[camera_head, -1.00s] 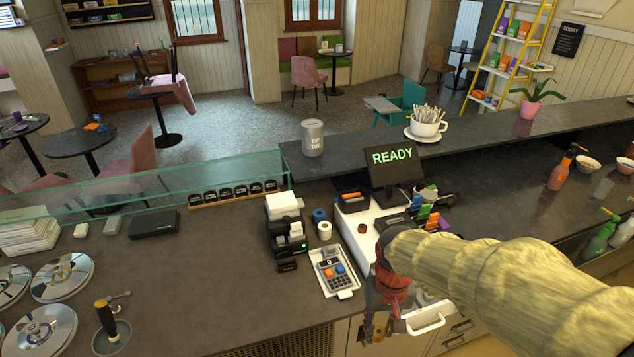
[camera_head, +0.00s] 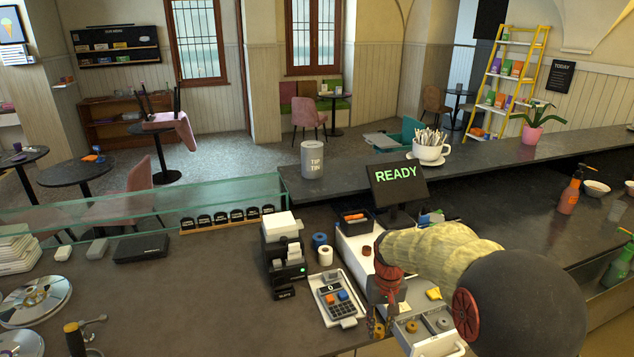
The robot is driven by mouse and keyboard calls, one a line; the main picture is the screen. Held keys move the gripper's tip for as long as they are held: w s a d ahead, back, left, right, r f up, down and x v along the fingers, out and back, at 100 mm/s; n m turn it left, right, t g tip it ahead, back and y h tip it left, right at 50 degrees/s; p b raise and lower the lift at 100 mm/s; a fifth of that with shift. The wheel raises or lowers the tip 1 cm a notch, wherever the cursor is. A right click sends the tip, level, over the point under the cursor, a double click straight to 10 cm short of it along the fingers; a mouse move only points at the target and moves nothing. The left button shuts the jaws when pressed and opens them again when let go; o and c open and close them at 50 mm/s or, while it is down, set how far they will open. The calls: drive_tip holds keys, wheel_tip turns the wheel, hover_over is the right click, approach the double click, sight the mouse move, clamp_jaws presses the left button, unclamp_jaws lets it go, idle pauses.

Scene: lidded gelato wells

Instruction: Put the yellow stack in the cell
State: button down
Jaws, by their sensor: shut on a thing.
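My gripper (camera_head: 380,322) points down just left of the open cash drawer (camera_head: 443,347). It is shut on a small golden-yellow thing (camera_head: 379,330), which seems to be the yellow stack. The fingers hide most of it, so its shape is unclear. The drawer is divided into cells. A flat yellow piece (camera_head: 433,293) lies in a cell farther back. My arm covers the drawer's right side, and I cannot tell which cell is empty.
A card reader or calculator (camera_head: 338,298) lies left of my gripper, with a receipt printer (camera_head: 284,249) and white roll (camera_head: 325,256) behind. The READY screen (camera_head: 397,186) stands behind the drawer. The left counter (camera_head: 190,290) is mostly clear.

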wheel_tip(320, 180, down, 10)
drive_tip(key=d+b, duration=0.2)
drive_tip(key=b, duration=0.2)
drive_tip(key=shift+w+f, duration=0.2)
